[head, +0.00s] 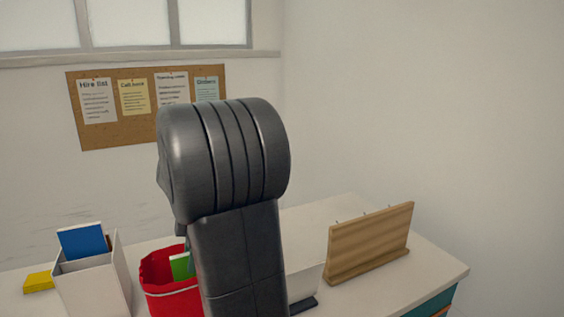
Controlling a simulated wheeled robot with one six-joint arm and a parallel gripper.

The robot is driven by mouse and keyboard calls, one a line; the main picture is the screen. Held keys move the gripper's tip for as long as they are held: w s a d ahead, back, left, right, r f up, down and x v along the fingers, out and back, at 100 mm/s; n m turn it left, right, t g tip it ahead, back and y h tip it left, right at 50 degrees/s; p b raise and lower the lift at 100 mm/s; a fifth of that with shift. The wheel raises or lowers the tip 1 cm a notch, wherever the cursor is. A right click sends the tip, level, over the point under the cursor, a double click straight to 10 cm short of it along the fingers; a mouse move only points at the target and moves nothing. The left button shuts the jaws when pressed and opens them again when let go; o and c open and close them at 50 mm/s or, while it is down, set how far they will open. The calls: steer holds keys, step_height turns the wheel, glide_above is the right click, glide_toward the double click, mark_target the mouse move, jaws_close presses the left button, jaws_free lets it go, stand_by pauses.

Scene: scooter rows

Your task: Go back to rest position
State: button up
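My dark grey arm rises through the middle of the head view, in front of the counter (377,291). Its thick rounded joint is at the top and a straight link runs down out of the picture. My gripper is not in view, so its state and anything in it are hidden.
On the counter are a yellow block (38,283), a white holder (96,287) with a blue item (82,241), a red container (165,272) with a green item (181,266), and a wooden pegged board (369,244). A corkboard (135,131) hangs behind. The counter's right end is clear.

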step_height(320, 180, up, 18)
steer(key=p, duration=0.6)
steer(key=shift+r, duration=0.15)
